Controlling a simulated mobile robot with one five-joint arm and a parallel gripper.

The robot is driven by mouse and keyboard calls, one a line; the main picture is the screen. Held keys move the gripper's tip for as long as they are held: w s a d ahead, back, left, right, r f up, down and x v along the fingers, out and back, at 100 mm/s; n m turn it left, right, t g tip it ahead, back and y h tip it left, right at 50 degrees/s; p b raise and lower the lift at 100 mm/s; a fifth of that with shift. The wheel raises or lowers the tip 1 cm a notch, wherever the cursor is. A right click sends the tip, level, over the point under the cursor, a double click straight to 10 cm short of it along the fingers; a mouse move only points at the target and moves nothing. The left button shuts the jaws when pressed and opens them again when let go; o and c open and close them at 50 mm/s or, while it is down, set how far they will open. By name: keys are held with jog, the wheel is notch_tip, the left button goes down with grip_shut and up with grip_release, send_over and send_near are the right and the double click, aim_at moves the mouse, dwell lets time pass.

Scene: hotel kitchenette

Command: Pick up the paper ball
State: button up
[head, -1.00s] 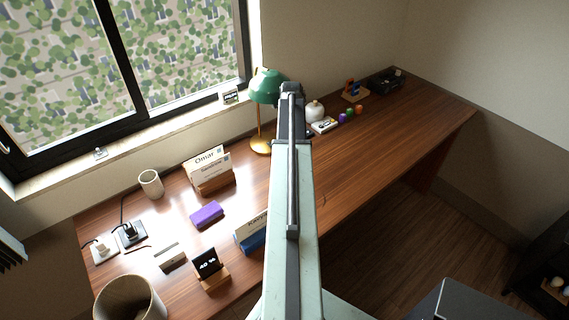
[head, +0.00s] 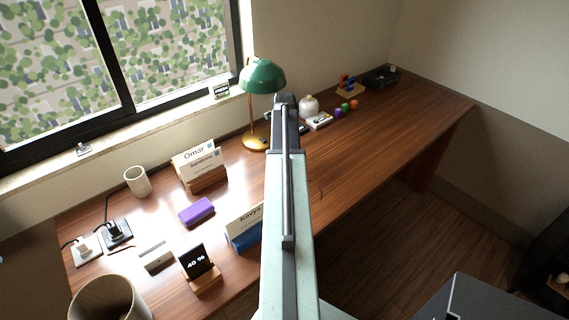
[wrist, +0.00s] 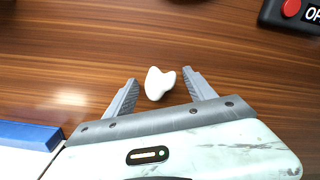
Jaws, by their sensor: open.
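The paper ball (wrist: 159,84) is a small white crumpled lump on the brown wood desk in the wrist view. My gripper (wrist: 159,77) is open, with one grey finger on each side of the ball. The ball sits between the fingers with a visible gap on both sides. I cannot tell how high the fingertips are above the desk. In the head view my arm covers the middle of the desk, and neither the ball nor the fingers can be seen there.
A blue-based card holder (wrist: 28,135) lies left of my gripper. A black item with a red button (wrist: 290,8) is at top right. In the head view, a green lamp (head: 262,77) stands behind my arm. The desk's right part (head: 400,130) is clear.

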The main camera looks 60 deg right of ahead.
grip_shut()
dwell(0.3)
jog(key=shift+r+p, duration=0.55)
jog(key=shift+r, duration=0.05)
notch_tip(320, 180, up, 3)
jog(key=p, duration=0.3)
jog(key=shift+r, duration=0.1)
jog(key=s+a, duration=0.3)
jog(key=a, duration=0.1)
jog(key=s+a, duration=0.3)
jog(key=s, duration=0.1)
jog(key=s+a+p, duration=0.1)
jog(key=s+a, duration=0.3)
jog(key=shift+s+a+r, duration=0.1)
jog(key=shift+a+r, duration=0.2)
jog(key=shift+r, duration=0.05)
